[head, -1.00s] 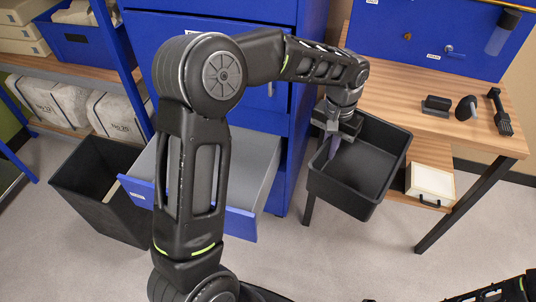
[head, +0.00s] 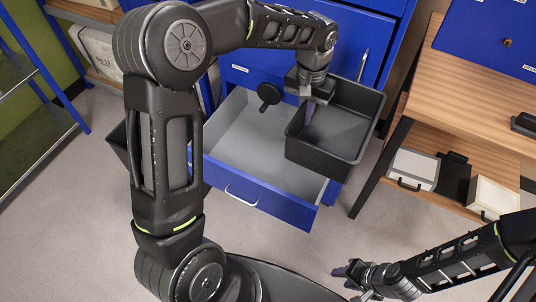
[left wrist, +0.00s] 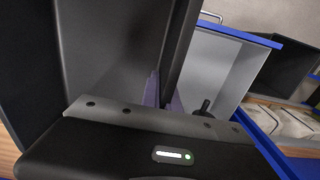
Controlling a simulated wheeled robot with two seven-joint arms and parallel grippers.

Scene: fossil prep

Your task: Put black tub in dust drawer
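The black tub (head: 345,160) hangs upright in the head view, overlapping the right part of the open blue drawer (head: 257,190). It appears held above the drawer; the exact gap cannot be told. My left gripper (head: 308,108) is shut on the tub's left wall, one finger showing inside. In the left wrist view the tub (left wrist: 110,50) fills the left and middle, with the fingers (left wrist: 164,95) at its wall and the drawer (left wrist: 215,70) to the right. My right gripper (head: 345,277) is low at the front, away from the tub; its opening is unclear.
A small black round-headed object (head: 269,94) shows at the drawer's back. The wooden workbench (head: 470,65) stands right, with boxes (head: 413,170) on its lower shelf. A dark bin (head: 117,145) is left of the drawer, partly behind my arm. The floor in front is clear.

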